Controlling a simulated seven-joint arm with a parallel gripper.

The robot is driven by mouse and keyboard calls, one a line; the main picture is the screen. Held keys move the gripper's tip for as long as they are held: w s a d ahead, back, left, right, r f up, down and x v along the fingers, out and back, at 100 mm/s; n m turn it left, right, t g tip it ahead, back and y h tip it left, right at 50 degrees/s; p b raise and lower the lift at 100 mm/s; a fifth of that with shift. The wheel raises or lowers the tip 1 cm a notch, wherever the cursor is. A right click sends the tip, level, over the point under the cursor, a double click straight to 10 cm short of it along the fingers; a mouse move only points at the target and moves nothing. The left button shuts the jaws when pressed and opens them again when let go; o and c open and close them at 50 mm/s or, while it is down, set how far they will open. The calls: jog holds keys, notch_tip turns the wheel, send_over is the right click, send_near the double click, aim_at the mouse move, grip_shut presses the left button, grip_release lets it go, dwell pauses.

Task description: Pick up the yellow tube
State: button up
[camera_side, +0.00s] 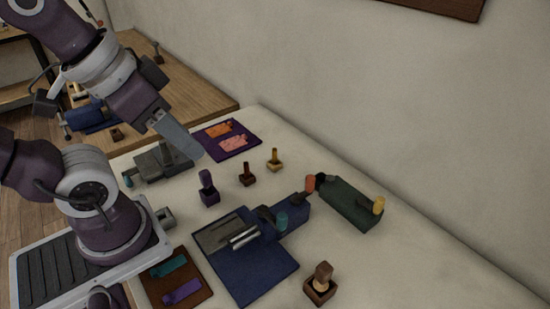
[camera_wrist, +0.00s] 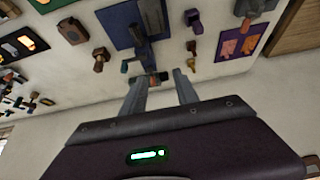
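The yellow tube (camera_side: 379,205) stands upright at the right end of a dark green block (camera_side: 348,204) on the white table. My gripper (camera_side: 194,152) hangs in the air at the upper left in the side view, well away from the tube. The wrist view shows my gripper (camera_wrist: 158,76) with its fingers apart and nothing held between them. The green block is partly hidden behind the left finger there.
An orange tube (camera_side: 310,183) is at the green block's left end. A blue device (camera_side: 254,280) stands in front. Stamps with brass (camera_side: 274,158), dark red (camera_side: 247,173) and purple (camera_side: 207,187) handles stand nearby. A wall rises behind. The table right of the green block is clear.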

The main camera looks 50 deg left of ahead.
jog(key=shift+o, duration=0.2)
jog(key=n+g, duration=0.6)
jog(key=n, duration=1.5)
send_over(275, 149)
jog(key=f, duration=1.6)
jog(key=shift+s+f, duration=0.1)
jog(key=shift+s, duration=0.2)
jog(key=shift+n, duration=0.3)
jog(key=f, duration=0.7)
jog(key=shift+w+f, duration=0.2)
jog(key=shift+f, duration=0.05)
grip_shut()
